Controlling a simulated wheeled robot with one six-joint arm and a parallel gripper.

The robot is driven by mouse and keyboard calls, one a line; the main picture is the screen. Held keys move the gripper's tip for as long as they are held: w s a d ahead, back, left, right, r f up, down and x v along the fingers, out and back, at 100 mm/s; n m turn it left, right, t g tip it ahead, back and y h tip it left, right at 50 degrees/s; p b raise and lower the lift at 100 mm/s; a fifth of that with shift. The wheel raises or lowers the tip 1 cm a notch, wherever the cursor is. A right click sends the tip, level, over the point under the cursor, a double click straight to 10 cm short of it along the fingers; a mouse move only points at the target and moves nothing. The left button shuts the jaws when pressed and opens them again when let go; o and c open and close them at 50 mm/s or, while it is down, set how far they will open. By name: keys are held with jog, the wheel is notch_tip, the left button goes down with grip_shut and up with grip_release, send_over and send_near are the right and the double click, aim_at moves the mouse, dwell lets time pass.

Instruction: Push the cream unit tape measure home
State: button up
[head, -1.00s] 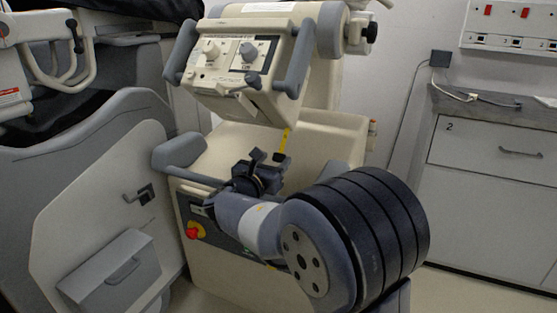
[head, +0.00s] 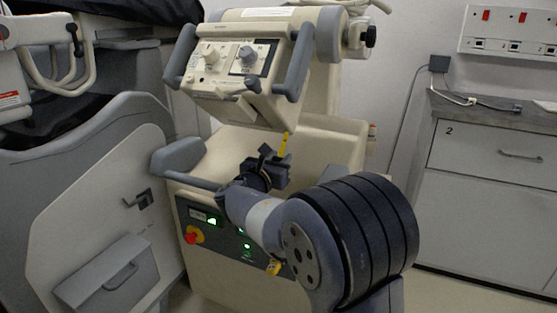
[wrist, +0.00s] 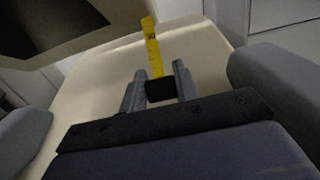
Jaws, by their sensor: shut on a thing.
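The tape measure shows as a yellow strip with dark markings (wrist: 152,45) that stands up in the wrist view, and as a short yellow strip (head: 284,143) below the control head in the head view. My gripper (wrist: 160,76) is shut on a black piece (wrist: 160,90) at the foot of the strip. In the head view my gripper (head: 275,158) is over the cream unit's sloping top. The cream unit (head: 325,138) stands in the middle. My fingers hide the strip's lower end, and I cannot tell how it meets the unit.
The unit's control head (head: 240,60) overhangs behind my gripper. A grey handle (head: 180,157) is at its left. A red knob (head: 193,236) and a small yellow piece (head: 273,268) show on its front. A grey-white cart (head: 90,200) stands left, drawers (head: 480,200) right.

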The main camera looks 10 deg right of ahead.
grip_shut()
jog(key=shift+r, duration=0.1)
jog(key=w+r+p, duration=0.1)
jog(key=w+d+r+p, duration=0.1)
jog(key=shift+d+r+p, duration=0.2)
jog(key=shift+p, duration=0.15)
jog(key=o, duration=0.7)
grip_release()
jog(key=shift+s, duration=0.1)
